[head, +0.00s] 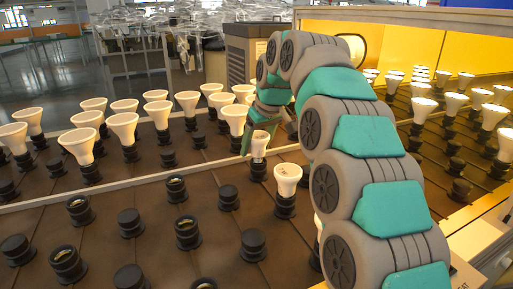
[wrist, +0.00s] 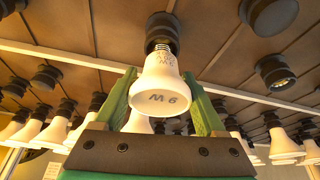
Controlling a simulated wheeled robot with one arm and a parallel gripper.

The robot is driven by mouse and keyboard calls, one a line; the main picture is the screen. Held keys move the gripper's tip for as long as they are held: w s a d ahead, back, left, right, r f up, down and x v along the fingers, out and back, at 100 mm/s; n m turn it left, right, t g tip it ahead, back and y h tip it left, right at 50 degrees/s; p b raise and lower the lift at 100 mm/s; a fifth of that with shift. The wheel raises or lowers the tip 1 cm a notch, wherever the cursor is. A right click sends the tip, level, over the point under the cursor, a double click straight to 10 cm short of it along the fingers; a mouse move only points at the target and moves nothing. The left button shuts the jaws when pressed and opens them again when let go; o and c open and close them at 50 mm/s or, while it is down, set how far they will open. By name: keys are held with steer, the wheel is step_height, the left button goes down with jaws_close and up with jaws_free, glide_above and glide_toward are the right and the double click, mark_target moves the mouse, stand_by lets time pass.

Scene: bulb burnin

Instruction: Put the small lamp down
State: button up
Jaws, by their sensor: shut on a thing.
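The lamp is base down, above a black socket (head: 258,170). In the wrist view its metal thread meets the mouth of the socket (wrist: 160,28), with part of the thread still showing. I cannot tell how deep it sits.
A wider white lamp (head: 287,178) stands in a socket close by on the right. Several empty sockets, such as one (head: 228,197), fill the front of the brown board. Rows of lamps stand behind a low divider (head: 130,184) and on the lit right side (head: 455,103).

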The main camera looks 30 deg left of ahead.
mark_target(260, 136)
steer(key=shift+f, duration=0.6)
steer(key=o, duration=1.5)
steer(key=shift+r, duration=0.1)
steer(key=v, duration=0.6)
steer(key=shift+r, duration=0.3)
steer(key=shift+s+d+r, duration=0.15)
steer(key=shift+d+r, duration=0.1)
steer(key=shift+r, duration=0.1)
steer(key=shift+s, duration=0.1)
